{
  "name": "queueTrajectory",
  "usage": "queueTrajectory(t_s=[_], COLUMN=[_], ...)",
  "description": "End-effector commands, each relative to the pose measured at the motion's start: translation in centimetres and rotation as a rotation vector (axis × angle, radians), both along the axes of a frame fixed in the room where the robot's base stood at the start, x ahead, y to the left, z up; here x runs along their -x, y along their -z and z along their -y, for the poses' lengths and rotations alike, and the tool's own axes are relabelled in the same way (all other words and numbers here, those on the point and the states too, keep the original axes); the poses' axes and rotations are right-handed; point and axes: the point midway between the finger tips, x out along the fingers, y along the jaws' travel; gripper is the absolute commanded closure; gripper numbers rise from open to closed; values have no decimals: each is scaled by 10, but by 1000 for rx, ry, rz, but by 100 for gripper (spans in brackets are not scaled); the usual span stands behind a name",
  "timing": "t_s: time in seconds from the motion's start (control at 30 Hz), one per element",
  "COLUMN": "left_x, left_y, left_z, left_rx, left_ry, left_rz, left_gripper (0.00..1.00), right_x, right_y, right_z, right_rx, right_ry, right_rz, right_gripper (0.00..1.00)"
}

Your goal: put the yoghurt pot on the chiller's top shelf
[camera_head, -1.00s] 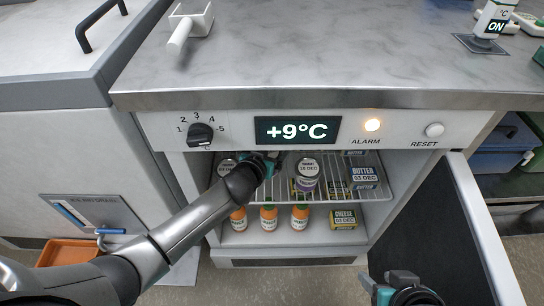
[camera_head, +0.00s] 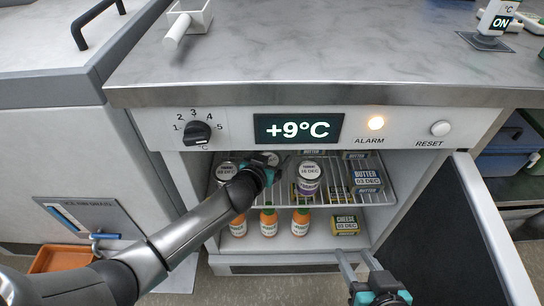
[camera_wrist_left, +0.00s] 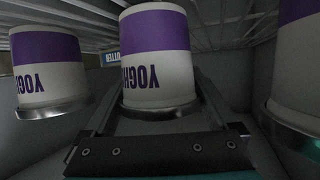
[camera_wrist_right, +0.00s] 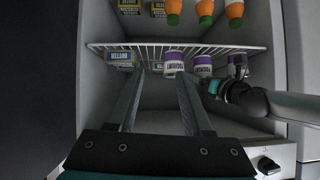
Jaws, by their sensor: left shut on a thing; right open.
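The yoghurt pot (camera_wrist_left: 157,60), white with a purple band, is between the fingers of my left gripper (camera_head: 270,165), which is shut on it. In the head view my gripper mostly hides this pot, and only its lid shows. It is inside the open chiller at the wire top shelf (camera_head: 340,199), between two other yoghurt pots (camera_head: 226,171) (camera_head: 309,178). I cannot tell whether its base touches the wires. My right gripper (camera_head: 358,254) is open and empty, in front of the chiller opening. It also shows in the right wrist view (camera_wrist_right: 160,75).
Butter packs (camera_head: 366,182) stand at the right of the top shelf. The chiller door (camera_head: 440,230) is open on the right. The display (camera_head: 298,129) reads +9°C and the alarm lamp (camera_head: 376,123) glows.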

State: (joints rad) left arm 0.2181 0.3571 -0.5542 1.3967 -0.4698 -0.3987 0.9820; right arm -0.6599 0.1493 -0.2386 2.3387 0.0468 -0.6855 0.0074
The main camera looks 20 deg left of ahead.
Motion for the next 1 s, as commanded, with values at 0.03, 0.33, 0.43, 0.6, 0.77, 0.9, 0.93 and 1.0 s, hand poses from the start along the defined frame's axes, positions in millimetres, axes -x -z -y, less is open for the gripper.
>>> queueTrajectory(t_s=[0.03,0.33,0.43,0.6,0.77,0.9,0.93,1.0], left_x=[0,0,0,0,6,15,18,22], left_y=[0,3,3,1,-3,-7,-8,-10], left_z=[0,0,0,0,0,-1,-2,-2], left_rx=[0,0,0,0,1,1,1,1], left_ry=[0,0,0,0,1,1,1,1], left_rz=[2,0,0,0,-1,-1,-1,-1], left_gripper=[84,0,0,0,0,0,0,0], right_x=[0,-1,-1,-1,2,7,9,12], right_y=[0,-1,-1,-2,-1,0,0,1], right_z=[-1,-4,-4,-1,7,17,19,25], right_rx=[-4,-18,-17,-7,27,67,75,95], right_ry=[-1,-3,-3,-1,7,16,19,25], right_rz=[6,32,33,16,-45,-122,-139,-178], right_gripper=[50,50,50,50,50,50,50,50])
